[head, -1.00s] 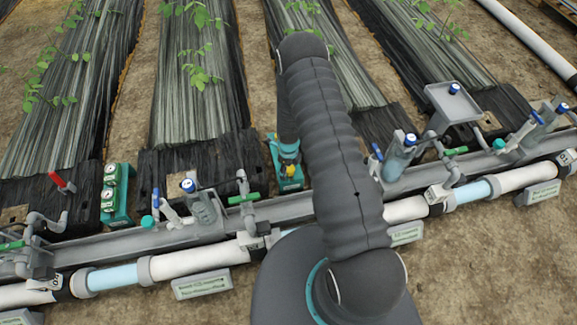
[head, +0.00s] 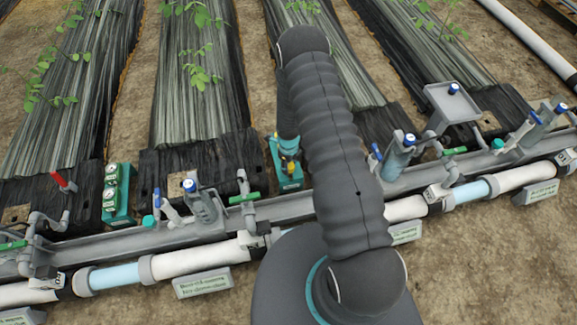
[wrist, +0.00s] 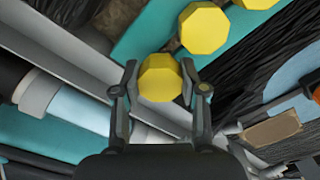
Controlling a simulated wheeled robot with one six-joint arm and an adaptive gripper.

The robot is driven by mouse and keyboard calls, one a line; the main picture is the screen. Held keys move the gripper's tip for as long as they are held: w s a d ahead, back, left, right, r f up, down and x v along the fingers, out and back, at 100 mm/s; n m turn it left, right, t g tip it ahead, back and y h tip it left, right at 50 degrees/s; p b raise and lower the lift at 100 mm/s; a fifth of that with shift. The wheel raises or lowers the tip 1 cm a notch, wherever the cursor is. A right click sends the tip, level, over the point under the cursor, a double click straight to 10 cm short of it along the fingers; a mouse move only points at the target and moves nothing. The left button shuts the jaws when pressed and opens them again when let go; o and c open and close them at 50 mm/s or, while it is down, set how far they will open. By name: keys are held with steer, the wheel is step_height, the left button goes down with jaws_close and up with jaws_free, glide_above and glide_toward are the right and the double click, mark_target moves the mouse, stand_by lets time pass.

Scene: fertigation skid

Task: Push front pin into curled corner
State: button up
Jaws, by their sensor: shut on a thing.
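My gripper (wrist: 160,70) is shut on a yellow pin (wrist: 160,85), with one finger on each side of its faceted head. Two more yellow pin heads (wrist: 204,27) stand in a row beyond it at the top of the wrist view. The teal pin holder (wrist: 140,36) lies beneath them. The held pin's shank is hidden. A tan patch (wrist: 272,131) shows on black film at the right of the wrist view; I cannot make out a curled corner.
A grey channel with valves (head: 275,208) and a white pipe (head: 190,262) run across the front. A teal gauge box (head: 117,200) stands at left and a grey tray (head: 453,104) at right. Film-covered beds (head: 195,90) with seedlings lie behind, with bare soil between.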

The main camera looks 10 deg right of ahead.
steer(key=shift+r, duration=2.05)
